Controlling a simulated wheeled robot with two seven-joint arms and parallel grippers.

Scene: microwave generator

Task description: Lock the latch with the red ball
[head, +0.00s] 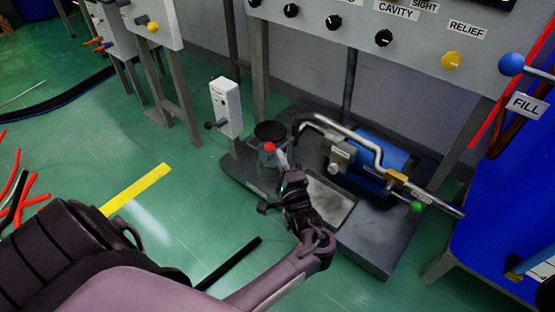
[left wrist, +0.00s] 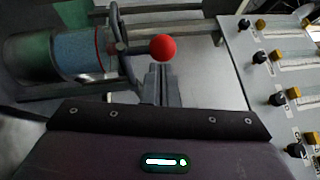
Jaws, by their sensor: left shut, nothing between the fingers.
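The red ball (head: 269,147) is a small knob beside the dark round cap of a small cylinder on the dark base plate. In the left wrist view the red ball (left wrist: 163,47) sits just beyond my fingertips, near the picture's top centre. My left gripper (head: 281,160) is shut and empty, with its tips close to the ball; I cannot tell whether they touch it. It also shows in the left wrist view (left wrist: 160,72) as two fingers together. The latch body behind the ball is partly hidden and hard to make out. My right gripper is not in view.
A blue pump with bent metal pipes (head: 370,150) stands right of my gripper, with a green ball (head: 416,207) at its lower right. A white switch box (head: 226,107) stands to the left. A panel with knobs (head: 400,30) overhangs behind.

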